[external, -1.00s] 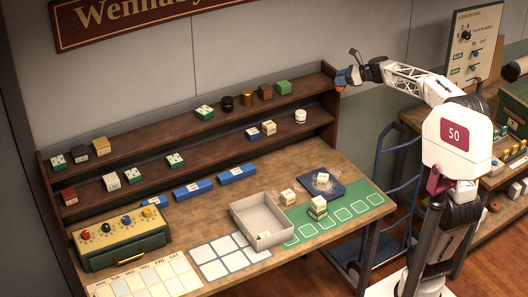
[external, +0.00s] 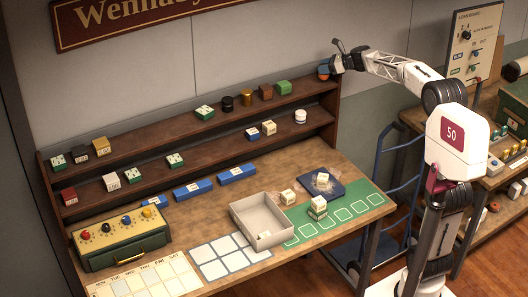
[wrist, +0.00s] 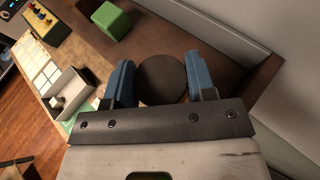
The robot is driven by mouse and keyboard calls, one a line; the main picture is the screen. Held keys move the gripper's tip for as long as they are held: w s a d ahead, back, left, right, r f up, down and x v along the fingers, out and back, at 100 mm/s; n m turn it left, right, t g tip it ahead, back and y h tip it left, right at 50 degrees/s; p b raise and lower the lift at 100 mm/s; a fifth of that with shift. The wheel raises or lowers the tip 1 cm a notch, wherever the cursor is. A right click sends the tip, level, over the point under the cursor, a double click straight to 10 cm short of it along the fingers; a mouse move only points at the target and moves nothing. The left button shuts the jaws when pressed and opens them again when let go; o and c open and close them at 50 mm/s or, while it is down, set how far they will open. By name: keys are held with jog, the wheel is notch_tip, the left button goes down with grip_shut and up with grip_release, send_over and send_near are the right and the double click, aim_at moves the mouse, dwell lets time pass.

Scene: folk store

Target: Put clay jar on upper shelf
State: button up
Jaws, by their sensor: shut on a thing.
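My gripper (external: 324,70) is at the right end of the upper shelf (external: 225,119) in the external view. In the wrist view its two blue fingers (wrist: 159,72) are shut on the sides of a dark brown, round-topped thing, the clay jar (wrist: 162,80). Only an orange-brown bit of the jar (external: 323,77) shows under the fingers in the external view. The brown shelf board (wrist: 228,88) lies below the jar in the wrist view. I cannot tell whether the jar touches the board.
The shelf's end panel (external: 329,105) is close by. A white jar (external: 300,116) stands on the lower shelf. Board between green block and gripper is clear.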

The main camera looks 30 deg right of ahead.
jog(key=shift+w, duration=0.65)
jog(key=shift+f, duration=0.1)
jog(key=shift+f, duration=1.65)
jog(key=shift+f, duration=0.15)
jog(key=o, duration=0.9)
jog(key=shift+o, duration=0.2)
jog(key=shift+s+d, duration=0.1)
jog(key=v, duration=1.2)
